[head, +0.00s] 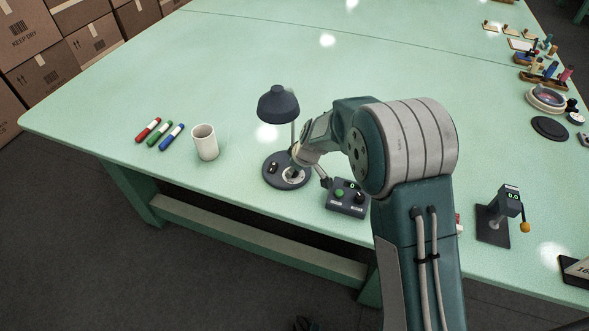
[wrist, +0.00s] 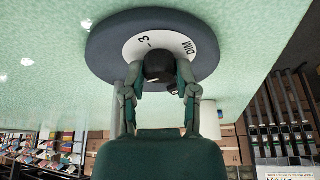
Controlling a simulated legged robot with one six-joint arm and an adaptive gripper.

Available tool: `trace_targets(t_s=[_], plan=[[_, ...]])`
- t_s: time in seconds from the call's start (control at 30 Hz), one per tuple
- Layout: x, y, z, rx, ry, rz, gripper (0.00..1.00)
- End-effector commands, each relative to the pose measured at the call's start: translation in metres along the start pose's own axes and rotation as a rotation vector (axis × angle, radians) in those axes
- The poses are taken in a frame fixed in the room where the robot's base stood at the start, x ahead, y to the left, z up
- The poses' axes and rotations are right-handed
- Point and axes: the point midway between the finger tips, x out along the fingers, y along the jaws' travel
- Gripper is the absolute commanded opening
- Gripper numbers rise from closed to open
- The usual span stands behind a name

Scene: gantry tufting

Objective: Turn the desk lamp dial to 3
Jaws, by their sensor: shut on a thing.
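The desk lamp (head: 278,106) stands upright near the front edge of the table, with a dark shade and a round dark base. The base shows close up in the wrist view (wrist: 101,50). On it is a white dial plate (wrist: 165,43) with a 3 and the word DIM readable. A dark knob (wrist: 158,64) sits at its middle. My gripper (wrist: 158,75) is shut on the knob, one finger on each side. In the head view my gripper (head: 294,165) is over the base and partly hides the dial. The knob's pointer is not clear.
A control box (head: 347,198) with a green button stands just right of the lamp base, near my arm. A white mug (head: 205,142) and red, green and blue markers (head: 160,135) are to the left. A small stand (head: 497,218) is at right. The table behind is clear.

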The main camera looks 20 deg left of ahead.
Motion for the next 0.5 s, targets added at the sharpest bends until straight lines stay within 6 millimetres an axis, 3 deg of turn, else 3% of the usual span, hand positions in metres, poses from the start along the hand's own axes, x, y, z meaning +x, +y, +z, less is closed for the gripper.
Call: trace_targets(t_s=[0.5], plan=[[0.0000,-0.0002,-0.0025,0.335,0.006,0.145,0.00]])
